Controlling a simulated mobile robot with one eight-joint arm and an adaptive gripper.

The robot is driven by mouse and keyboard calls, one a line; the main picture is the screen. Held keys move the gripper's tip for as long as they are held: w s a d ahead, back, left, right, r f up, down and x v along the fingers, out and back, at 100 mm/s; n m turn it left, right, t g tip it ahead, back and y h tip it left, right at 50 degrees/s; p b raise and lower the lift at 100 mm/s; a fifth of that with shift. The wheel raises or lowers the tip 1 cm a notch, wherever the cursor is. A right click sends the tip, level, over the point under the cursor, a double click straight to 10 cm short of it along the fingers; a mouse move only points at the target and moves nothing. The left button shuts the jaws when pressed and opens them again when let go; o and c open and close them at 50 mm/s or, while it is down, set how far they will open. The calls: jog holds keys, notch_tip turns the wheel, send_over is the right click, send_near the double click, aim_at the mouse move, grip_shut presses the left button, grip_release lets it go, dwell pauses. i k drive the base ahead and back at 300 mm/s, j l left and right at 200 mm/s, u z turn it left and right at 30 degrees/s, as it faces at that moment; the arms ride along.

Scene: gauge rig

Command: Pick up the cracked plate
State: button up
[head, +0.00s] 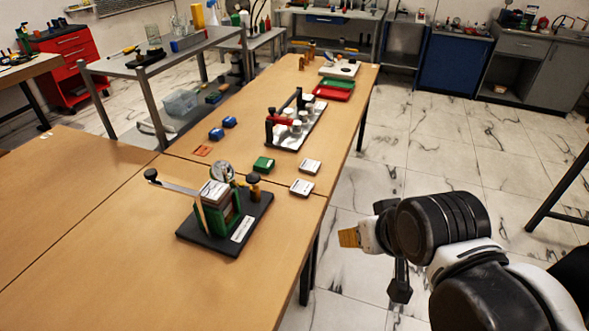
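A small flat orange-red plate (203,150) lies on the wooden table, left of the green box; it may be the cracked plate, but it is too small to see a crack for sure. The gauge rig (222,210) stands on a black base nearer to me, with a green frame, a round dial and a lever with a black knob. My arm reaches in from the lower right, and its end, my gripper (352,238), is over the floor right of the table. A yellowish piece shows at its tip; I cannot tell whether it is a finger or something held.
A green box (263,165), two white labelled boxes (301,187) and two blue items (222,129) lie near the rig. A rack with white jars (296,125) and red and green trays (334,90) stand farther back. The near left tabletop (85,220) is clear.

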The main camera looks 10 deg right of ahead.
aim_at(212, 191)
jog(key=i+l+u, duration=0.45)
jog(key=i, duration=0.15)
jog(key=i+l+u, duration=0.5)
jog(key=i+l, duration=0.05)
jog(key=l, duration=0.05)
